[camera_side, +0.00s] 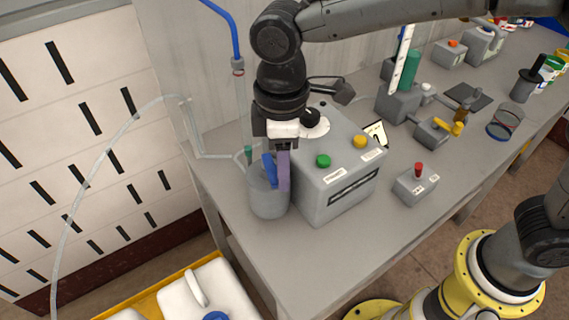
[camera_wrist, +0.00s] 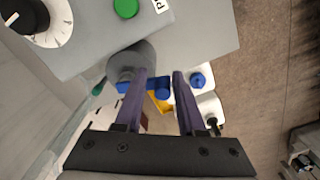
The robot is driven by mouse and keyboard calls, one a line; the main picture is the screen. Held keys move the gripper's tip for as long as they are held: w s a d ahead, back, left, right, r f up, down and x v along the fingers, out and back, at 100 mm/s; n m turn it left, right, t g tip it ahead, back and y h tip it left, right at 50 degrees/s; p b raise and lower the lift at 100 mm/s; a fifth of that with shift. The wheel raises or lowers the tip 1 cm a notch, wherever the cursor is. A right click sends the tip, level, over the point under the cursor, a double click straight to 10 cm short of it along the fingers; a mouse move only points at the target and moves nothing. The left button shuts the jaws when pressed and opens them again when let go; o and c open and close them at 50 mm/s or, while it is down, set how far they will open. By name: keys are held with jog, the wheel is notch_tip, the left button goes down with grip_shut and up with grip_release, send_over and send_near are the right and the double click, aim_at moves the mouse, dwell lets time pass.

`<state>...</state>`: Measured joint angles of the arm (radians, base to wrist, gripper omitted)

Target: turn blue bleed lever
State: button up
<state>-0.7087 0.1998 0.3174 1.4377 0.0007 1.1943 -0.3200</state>
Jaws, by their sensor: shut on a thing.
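The blue bleed lever (camera_side: 270,170) stands steeply at the front of a grey cylindrical housing (camera_side: 268,205), beside the grey control box (camera_side: 335,185). My gripper (camera_side: 284,186) points down at it, its purple fingers overlapping the lever's right side. In the wrist view the blue lever (camera_wrist: 162,88) shows between the two purple fingers of my gripper (camera_wrist: 161,76), which are shut on it. The fingers hide part of the lever. The grey housing (camera_wrist: 133,58) lies just beyond the fingertips there.
The control box carries a green button (camera_side: 323,160), a yellow button (camera_side: 360,141) and a black knob (camera_side: 310,117). A small box with a red lever (camera_side: 417,178) stands to the right. White jugs (camera_side: 208,293) sit below the table's front edge. The front tabletop (camera_side: 300,250) is bare.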

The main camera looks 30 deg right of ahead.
jog(key=shift+w+a+r, duration=0.1)
jog(key=shift+w+a, duration=0.35)
grip_shut()
jog(key=shift+a, duration=0.15)
